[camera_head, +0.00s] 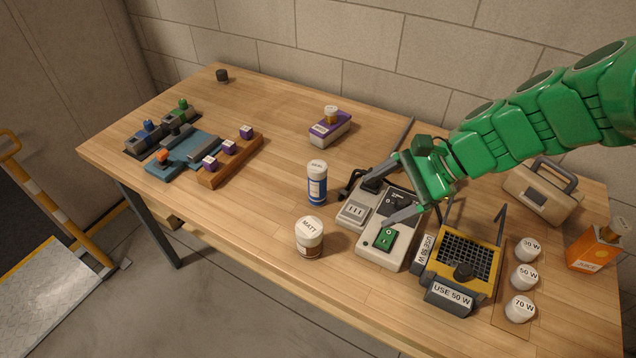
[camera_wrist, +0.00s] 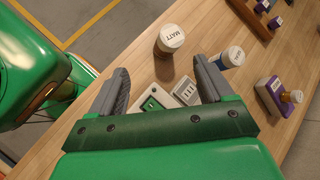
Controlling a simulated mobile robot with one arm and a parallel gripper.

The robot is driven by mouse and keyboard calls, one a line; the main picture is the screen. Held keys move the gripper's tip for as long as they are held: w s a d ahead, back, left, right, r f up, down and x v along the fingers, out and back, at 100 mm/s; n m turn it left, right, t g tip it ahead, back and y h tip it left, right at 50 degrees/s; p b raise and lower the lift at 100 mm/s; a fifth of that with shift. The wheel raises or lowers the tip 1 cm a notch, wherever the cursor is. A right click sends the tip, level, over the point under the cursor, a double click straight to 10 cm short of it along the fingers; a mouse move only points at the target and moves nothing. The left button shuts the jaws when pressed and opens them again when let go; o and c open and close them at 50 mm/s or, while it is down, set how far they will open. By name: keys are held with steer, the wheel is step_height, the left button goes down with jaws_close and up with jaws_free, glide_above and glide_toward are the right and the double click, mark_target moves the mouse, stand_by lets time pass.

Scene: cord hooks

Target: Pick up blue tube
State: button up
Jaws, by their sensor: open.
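The blue tube (camera_head: 317,188) stands upright on the table, with a white lid and a pale label band. It is left of the grey-white device with a green panel (camera_head: 376,258). In the wrist view the tube (camera_wrist: 231,58) shows just beyond the right finger, which hides part of it. My gripper (camera_head: 378,200) is open and empty above the device, to the right of the tube and apart from it. In the wrist view both grey fingers of my gripper (camera_wrist: 161,66) are spread, with the device between and below them.
A white-lidded jar marked MATT (camera_head: 309,238) stands close in front of the tube. A yellow-framed grid unit (camera_head: 462,262) and several white-lidded pots (camera_head: 524,277) are at right. A purple box (camera_head: 330,128) lies behind the tube. Table left of the tube is clear up to a wooden block rack (camera_head: 232,160).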

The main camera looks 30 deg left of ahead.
steer(key=w+a+f+m+y, duration=0.3)
steer(key=w+a+m+y, duration=0.3)
steer(key=w+a, duration=0.65)
steer(key=m+h, duration=0.1)
steer(key=m, duration=0.1)
glide_toward(318, 175)
steer(key=w+a+f, duration=0.1)
steer(key=a+f, duration=0.3)
steer(key=shift+x, duration=3.4)
steer(key=shift+r, duration=0.15)
steer(key=shift+c, duration=0.3)
steer(key=c, duration=1.1)
